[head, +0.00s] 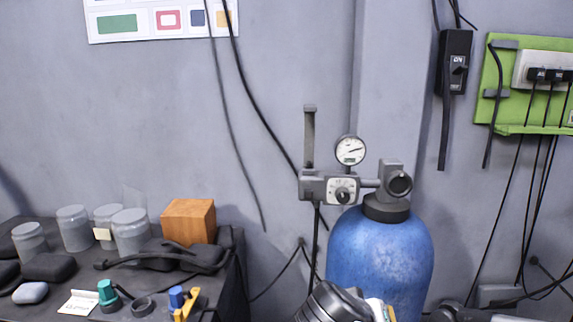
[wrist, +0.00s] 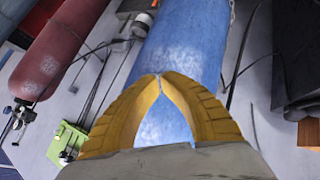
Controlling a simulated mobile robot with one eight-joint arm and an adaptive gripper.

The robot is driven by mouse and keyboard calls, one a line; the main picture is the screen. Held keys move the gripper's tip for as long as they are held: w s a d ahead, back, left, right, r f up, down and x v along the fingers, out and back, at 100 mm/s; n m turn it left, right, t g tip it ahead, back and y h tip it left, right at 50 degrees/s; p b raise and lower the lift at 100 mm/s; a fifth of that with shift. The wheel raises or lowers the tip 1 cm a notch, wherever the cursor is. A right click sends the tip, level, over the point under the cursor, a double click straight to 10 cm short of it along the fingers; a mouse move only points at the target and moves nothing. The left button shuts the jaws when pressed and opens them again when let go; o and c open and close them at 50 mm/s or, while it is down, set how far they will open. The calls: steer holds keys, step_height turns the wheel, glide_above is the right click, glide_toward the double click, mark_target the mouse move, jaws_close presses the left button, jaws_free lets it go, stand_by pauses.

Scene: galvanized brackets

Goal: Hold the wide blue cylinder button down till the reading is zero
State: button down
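The wide blue cylinder (head: 380,255) stands against the wall in the head view; it also fills the middle of the wrist view (wrist: 185,45). Its black neck carries a grey valve assembly with a round gauge (head: 350,150); the needle points right and slightly up, the figures too small to read. A black round knob or button (head: 398,184) sits at the assembly's right, and a dial plate with a small black knob (head: 342,191) at its left. My gripper (wrist: 160,77) has its yellow fingertips together, nothing visible between them, in front of the blue cylinder. Contact cannot be told.
A dark table (head: 225,285) at left holds jars, an orange-brown box (head: 188,221) and small tools. Hanging cables cross the wall. A black switch box (head: 455,62) and green board (head: 490,90) are at right. A red cylinder (wrist: 60,45) shows in the wrist view.

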mark_target(308, 194)
steer(key=w+a+r+t+h+p, duration=0.1)
steer(key=a+r+t+p, duration=0.1)
steer(key=a+r+p, duration=0.3)
steer(key=w+a+r+m+t+h+p, duration=0.1)
steer(key=a+r+p, duration=0.4)
steer(key=r, duration=0.8)
steer(key=shift+w+a+r+m+t+h, duration=0.3)
steer(key=shift+w+a+t+h, duration=0.25)
steer(key=shift+a+t, duration=0.25)
steer(key=shift+w, duration=0.15)
steer(key=w, duration=0.8)
steer(key=shift+w+d+b, duration=0.15)
steer(key=shift+w+b, duration=0.2)
steer(key=shift+b, duration=0.1)
steer(key=shift+f, duration=0.1)
steer(key=shift+w, duration=0.45)
